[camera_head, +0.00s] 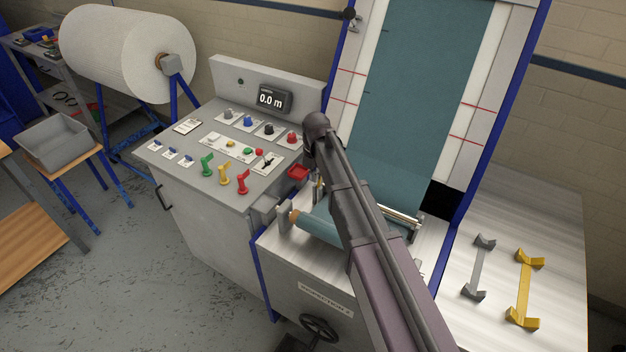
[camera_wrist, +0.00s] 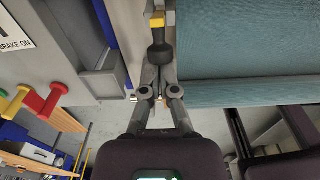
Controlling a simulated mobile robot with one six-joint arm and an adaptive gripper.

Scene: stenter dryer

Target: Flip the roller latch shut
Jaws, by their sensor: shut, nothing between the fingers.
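In the wrist view, my gripper (camera_wrist: 158,72) is shut, with nothing between its fingers. Just beyond the fingertips is a dark knob-ended latch lever (camera_wrist: 159,52), with a yellow piece (camera_wrist: 157,19) behind it. I cannot tell whether the fingertips touch the knob or which way the latch is set. The teal fabric roller (camera_head: 322,229) lies at the foot of the inspection frame, its left end at a grey bracket (camera_head: 284,214). The roller also shows in the wrist view (camera_wrist: 245,92), right of my fingers. In the head view my arm hides the gripper and part of the roller.
The control console (camera_head: 190,190) with coloured levers stands left of the roller. A handwheel (camera_head: 319,328) is at the front. Grey (camera_head: 478,268) and yellow (camera_head: 524,288) brackets lie on the right-hand table.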

